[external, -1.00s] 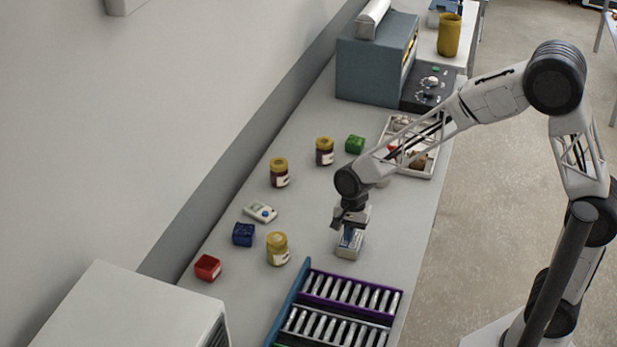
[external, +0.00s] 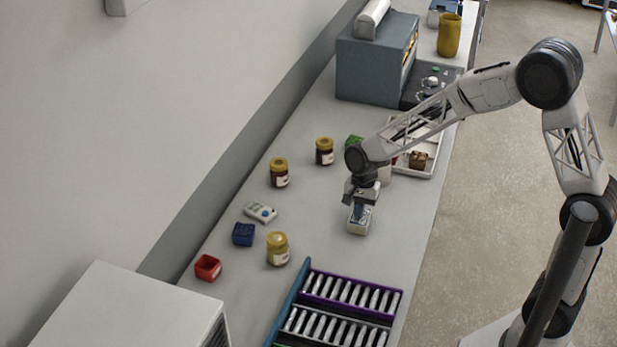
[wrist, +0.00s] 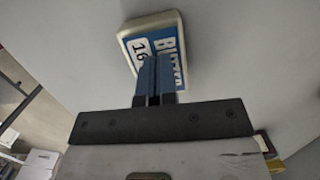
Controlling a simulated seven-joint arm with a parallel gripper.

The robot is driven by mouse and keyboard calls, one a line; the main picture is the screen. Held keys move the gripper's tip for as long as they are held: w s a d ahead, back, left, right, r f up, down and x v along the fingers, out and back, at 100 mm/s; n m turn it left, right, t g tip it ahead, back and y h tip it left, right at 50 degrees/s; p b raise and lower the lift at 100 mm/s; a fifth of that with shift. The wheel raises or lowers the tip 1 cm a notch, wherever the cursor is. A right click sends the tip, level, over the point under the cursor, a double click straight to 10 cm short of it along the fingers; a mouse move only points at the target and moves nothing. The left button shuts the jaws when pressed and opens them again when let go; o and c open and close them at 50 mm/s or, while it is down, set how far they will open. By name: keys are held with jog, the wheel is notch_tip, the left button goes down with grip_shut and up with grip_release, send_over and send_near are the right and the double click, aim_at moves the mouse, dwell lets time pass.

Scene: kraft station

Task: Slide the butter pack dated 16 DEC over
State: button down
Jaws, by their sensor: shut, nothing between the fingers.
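The butter pack (external: 359,224) is a small white box with a blue label, lying flat on the counter right of the yellow-lidded pale jar. In the wrist view the pack (wrist: 172,32) shows part of its lettering and "16"; the rest of the date is hidden behind the fingers. My gripper (external: 359,213) is shut and points down, its fingertips at the top of the pack. In the wrist view my gripper's closed blue fingers (wrist: 155,65) overlap the pack's near part. Nothing is between them.
A roller rack (external: 350,292) stands at the front. Behind my gripper is a white tray (external: 430,172) with several items. Jars (external: 279,172), a blue box (external: 243,234) and a red box (external: 208,267) stand to the left. The counter around the pack is clear.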

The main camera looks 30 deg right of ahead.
jog(key=w+d, duration=0.2)
jog(key=w+d+f, duration=0.1)
jog(key=w+d, duration=0.1)
jog(key=d, duration=0.1)
jog(key=w+d, duration=0.2)
jog(key=shift+w+d+f, duration=0.2)
jog(key=shift+d+f, duration=0.05)
jog(key=shift+f, duration=0.05)
jog(key=shift+r, duration=0.15)
jog(key=shift+w+a+r, duration=0.1)
jog(key=shift+w+r, duration=0.05)
jog(key=shift+r, duration=0.7)
jog(key=shift+r, duration=0.15)
jog(key=shift+w+r, duration=0.15)
jog(key=shift+r, duration=0.3)
notch_tip(320, 180, up, 6)
jog(key=shift+w+d+r, duration=0.25)
jog(key=shift+w+d, duration=0.1)
jog(key=shift+d, duration=0.1)
